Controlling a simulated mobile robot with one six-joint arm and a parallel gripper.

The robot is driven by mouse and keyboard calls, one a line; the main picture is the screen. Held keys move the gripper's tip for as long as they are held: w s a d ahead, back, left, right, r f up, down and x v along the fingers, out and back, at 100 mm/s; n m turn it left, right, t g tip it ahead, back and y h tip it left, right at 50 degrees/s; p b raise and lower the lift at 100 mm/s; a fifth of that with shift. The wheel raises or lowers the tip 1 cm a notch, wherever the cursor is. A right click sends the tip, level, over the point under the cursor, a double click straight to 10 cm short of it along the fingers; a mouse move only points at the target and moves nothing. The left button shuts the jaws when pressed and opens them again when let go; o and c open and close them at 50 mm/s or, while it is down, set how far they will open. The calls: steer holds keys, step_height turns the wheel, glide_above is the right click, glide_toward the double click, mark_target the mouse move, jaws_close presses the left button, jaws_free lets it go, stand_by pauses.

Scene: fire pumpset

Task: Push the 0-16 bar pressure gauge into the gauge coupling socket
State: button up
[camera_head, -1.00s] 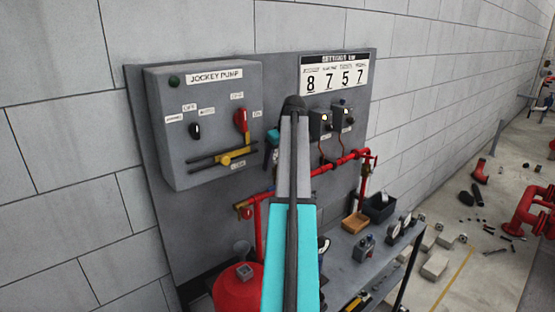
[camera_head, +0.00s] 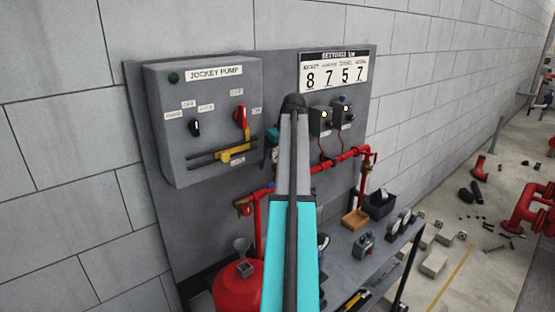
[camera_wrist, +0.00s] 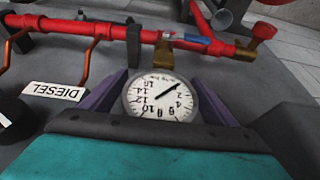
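The pressure gauge (camera_wrist: 160,98) shows in the wrist view with a round white dial, upside down, numbered up to about 16. My gripper (camera_wrist: 160,80) has its two dark purple fingers on either side of the gauge and is shut on it. A brass fitting (camera_wrist: 165,55) on the red pipe, which looks like the gauge coupling socket, lies just beyond the gauge's rim, roughly in line with it. I cannot tell whether the gauge stem is inside the socket. In the head view my arm hides the gauge and the socket.
The red pipe (camera_head: 340,162) runs across the grey panel. A jockey pump box (camera_head: 205,120) and two small switch boxes (camera_head: 332,118) are mounted there. Below, a bench (camera_head: 375,262) holds a wooden tray (camera_head: 355,219), a dark bin (camera_head: 381,206) and more gauges. A DIESEL label (camera_wrist: 53,91) is left in the wrist view.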

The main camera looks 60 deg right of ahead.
steer(key=shift+r, duration=0.35)
steer(key=b+v, duration=0.4)
steer(key=v, duration=0.9)
steer(key=shift+s, duration=0.1)
stand_by(0.6)
